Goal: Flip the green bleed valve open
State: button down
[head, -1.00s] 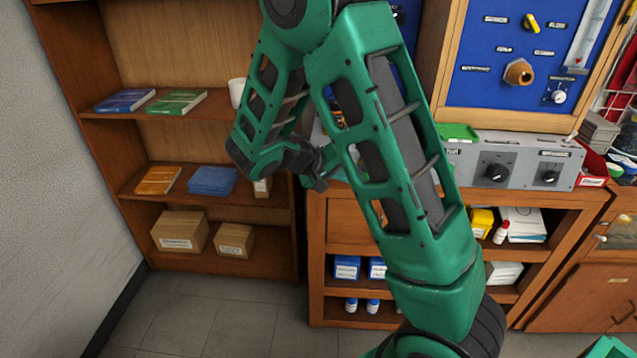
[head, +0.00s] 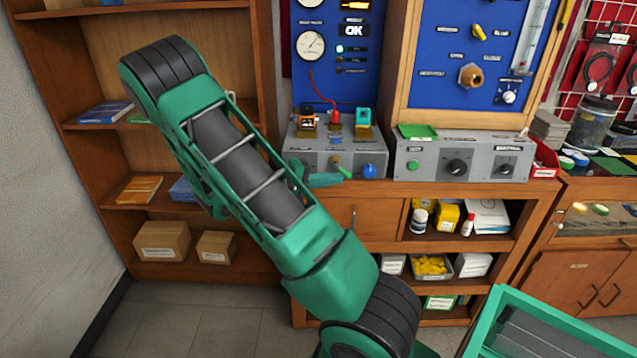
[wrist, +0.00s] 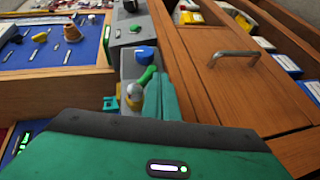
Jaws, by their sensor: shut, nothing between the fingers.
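The green bleed valve (head: 341,169) is on the front of the grey regulator box (head: 372,157), left of a blue knob (head: 369,171). In the wrist view its green lever (wrist: 148,75) sticks out toward the blue knob (wrist: 146,54), beside a metal valve body (wrist: 134,93). My gripper (head: 337,180) is shut and empty, low in front of the box, with its tips close to the lever. The gripper tips (wrist: 158,77) lie alongside the lever in the wrist view. I cannot tell whether they touch it.
A blue gauge panel (head: 333,65) with a lit OK display stands above the box. A second grey box (head: 436,162) with dark knobs is to the right. Below is a wooden cabinet (head: 385,207) with a metal handle (wrist: 234,54). A bookshelf stands at left.

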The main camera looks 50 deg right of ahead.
dwell(0.7)
jog(key=a+f, duration=0.1)
jog(key=w+a+f, duration=0.1)
jog(key=f, duration=0.1)
jog(key=shift+w+a+f, duration=0.1)
jog(key=shift+w+f, duration=0.1)
jog(key=v, duration=1)
jog(key=shift+r, duration=0.15)
